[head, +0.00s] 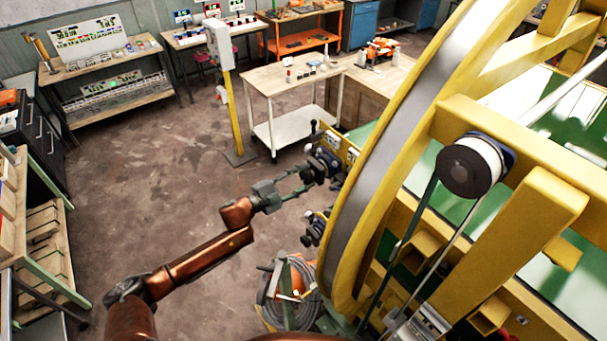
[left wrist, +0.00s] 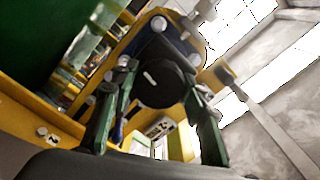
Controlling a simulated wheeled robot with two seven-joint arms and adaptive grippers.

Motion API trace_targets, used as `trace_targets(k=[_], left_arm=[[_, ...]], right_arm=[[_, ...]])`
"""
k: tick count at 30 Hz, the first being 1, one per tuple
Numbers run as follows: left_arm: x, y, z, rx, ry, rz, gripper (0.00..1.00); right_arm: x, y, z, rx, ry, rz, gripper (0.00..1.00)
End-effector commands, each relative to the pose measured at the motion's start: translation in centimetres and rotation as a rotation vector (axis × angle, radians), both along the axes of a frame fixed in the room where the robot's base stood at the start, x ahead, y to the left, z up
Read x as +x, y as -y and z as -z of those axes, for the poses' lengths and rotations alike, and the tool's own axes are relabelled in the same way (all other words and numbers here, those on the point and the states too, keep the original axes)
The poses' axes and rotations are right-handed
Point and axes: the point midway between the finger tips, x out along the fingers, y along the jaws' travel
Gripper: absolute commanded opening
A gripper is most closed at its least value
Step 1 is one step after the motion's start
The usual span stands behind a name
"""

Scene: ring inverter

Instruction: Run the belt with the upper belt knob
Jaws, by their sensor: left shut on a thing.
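The upper belt knob is a round black knob (left wrist: 160,84) with a white mark, on a dark blue-grey unit on the yellow frame. In the head view this upper unit (head: 326,158) sits left of the big ring. My left gripper (head: 305,180) reaches it from the left; its fingers also show in the left wrist view (left wrist: 158,110), one on each side of the knob, shut on it. In the head view the fingers largely hide the knob. A belt (head: 415,215) runs down from the black and white pulley (head: 470,166). My right gripper is not in view.
A similar lower unit (head: 314,227) sits below the upper one. The large yellow and grey ring (head: 385,160) stands close on the right. A coiled hose or cable (head: 275,300) lies below. A white cart (head: 290,130) and a yellow post (head: 233,115) stand behind. The floor at left is clear.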

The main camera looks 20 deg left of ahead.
Motion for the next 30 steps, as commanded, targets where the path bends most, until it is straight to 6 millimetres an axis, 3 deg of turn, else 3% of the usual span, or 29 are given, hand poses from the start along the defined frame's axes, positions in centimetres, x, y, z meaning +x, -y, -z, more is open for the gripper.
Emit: trace_targets(k=[12, 30], left_arm=[[-0.1, 0.2, 0.2, -0.311, -0.248, 0.001, 0.17], [-0.2, 0.2, 0.3, -0.7, -0.551, 0.001, 0.17]], right_arm=[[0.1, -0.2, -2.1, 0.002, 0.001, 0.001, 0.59], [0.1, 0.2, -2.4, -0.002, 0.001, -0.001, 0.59]])
